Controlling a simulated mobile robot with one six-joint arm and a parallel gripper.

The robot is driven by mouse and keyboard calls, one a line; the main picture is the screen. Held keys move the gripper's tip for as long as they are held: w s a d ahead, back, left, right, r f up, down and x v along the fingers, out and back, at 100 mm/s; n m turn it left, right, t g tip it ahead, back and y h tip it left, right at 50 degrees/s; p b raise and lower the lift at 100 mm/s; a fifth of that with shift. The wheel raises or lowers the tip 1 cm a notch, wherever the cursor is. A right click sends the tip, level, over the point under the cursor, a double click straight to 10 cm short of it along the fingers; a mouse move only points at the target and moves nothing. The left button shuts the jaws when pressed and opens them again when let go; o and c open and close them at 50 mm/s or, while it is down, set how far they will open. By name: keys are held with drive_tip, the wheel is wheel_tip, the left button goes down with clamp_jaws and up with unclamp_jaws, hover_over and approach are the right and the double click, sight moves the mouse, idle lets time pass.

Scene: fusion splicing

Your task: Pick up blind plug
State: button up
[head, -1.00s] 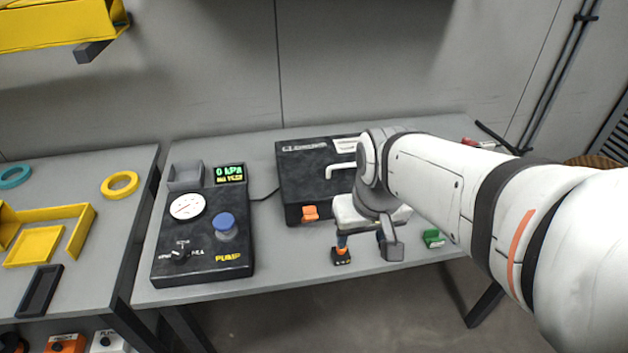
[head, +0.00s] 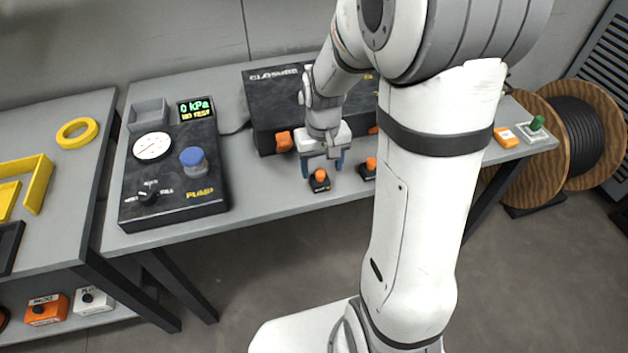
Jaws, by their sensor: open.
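Two small orange-topped plugs in dark bases sit at the front of the table: the left orange plug (head: 320,178) and the right orange plug (head: 369,168). No label tells which item is the blind plug. My gripper (head: 322,168) is open and points down at the left orange plug. Its blue-tipped fingers show on either side of that plug's top, and I cannot tell whether they touch it. The right orange plug stands just right of the gripper, partly beside my arm.
The black closure box (head: 270,100), with orange parts on its front, stands right behind the gripper. The pump unit (head: 172,170) with a blue cap (head: 193,159) is at left. An orange block (head: 506,138) and a green-knobbed piece (head: 537,124) lie at right. My arm hides the table between.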

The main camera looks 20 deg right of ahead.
sight(320, 172)
wheel_tip(320, 172, down, 4)
drive_tip(key=shift+a+f, duration=0.1)
drive_tip(key=shift+a, duration=0.05)
drive_tip(key=shift+c, duration=0.4)
drive_tip(key=c, duration=1)
